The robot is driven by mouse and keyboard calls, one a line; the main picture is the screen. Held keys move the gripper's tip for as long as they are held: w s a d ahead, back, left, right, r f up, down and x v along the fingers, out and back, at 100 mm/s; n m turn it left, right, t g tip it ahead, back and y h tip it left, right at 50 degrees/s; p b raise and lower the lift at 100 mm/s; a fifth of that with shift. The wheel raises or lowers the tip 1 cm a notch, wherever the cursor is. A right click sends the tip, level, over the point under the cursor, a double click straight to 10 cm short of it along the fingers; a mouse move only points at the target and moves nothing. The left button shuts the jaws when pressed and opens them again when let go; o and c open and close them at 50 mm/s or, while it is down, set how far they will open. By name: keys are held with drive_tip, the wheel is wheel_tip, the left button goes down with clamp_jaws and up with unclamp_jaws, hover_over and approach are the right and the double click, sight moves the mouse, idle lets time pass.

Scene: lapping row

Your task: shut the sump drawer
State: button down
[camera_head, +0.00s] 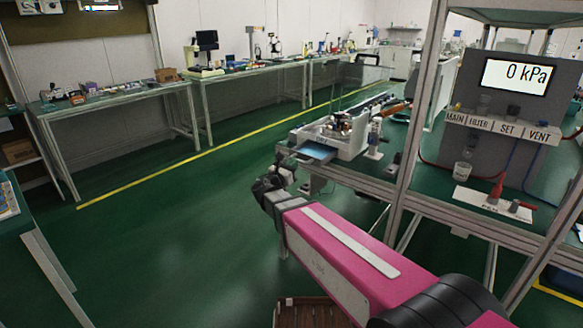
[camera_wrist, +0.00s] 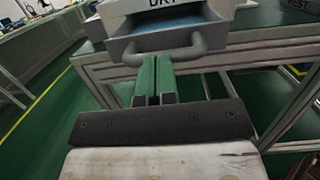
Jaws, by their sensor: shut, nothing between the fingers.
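The sump drawer (camera_head: 316,152) sticks out of the front of a white lapping machine (camera_head: 345,130) on the bench, so it stands open. In the wrist view the drawer (camera_wrist: 168,38) shows its bluish inside and a grey bowed handle (camera_wrist: 193,50) on its front, below a label reading "DRY". My gripper (camera_wrist: 155,62) is shut and empty, its green fingers pointing at the middle of the handle. The fingertips overlap the handle in the picture; I cannot tell whether they touch it. In the head view my dark gripper (camera_head: 277,176) is just in front of the drawer, its fingertips unclear.
The metal bench frame (camera_wrist: 225,58) runs below and right of the drawer. A pressure panel reading 0 kPa (camera_head: 515,75) stands on the right bench. Cluttered benches (camera_head: 120,95) line the left wall. The green floor (camera_head: 170,230) between is clear, with a yellow line.

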sight(312, 154)
drive_tip(key=x, duration=0.4)
drive_tip(key=f+x, duration=0.1)
drive_tip(key=x, duration=0.4)
drive_tip(key=f+x, duration=0.1)
drive_tip(key=x, duration=0.3)
drive_tip(key=shift+w+d+f, duration=0.1)
drive_tip(key=shift+w+d, duration=0.15)
drive_tip(key=shift+s+a+f, duration=0.1)
drive_tip(key=shift+s+a, duration=0.1)
drive_tip(key=shift+s, duration=0.2)
drive_tip(key=v, duration=1.3)
drive_tip(key=s+d+f+m+g+y, duration=0.1)
drive_tip(key=s+d+f+m+g, duration=0.4)
drive_tip(key=d, duration=0.3)
drive_tip(key=s+d+f+m+g, duration=0.2)
drive_tip(key=d+f+m+g, duration=0.35)
drive_tip(key=d+m, duration=0.2)
drive_tip(key=s+d+f+m+g+y, duration=0.2)
drive_tip(key=s+f+m+g+y, duration=0.3)
drive_tip(key=m, duration=1.1)
drive_tip(key=shift+s+f+y, duration=1.6)
drive_tip(key=shift+s+y, duration=1.4)
drive_tip(key=shift+s, duration=0.7)
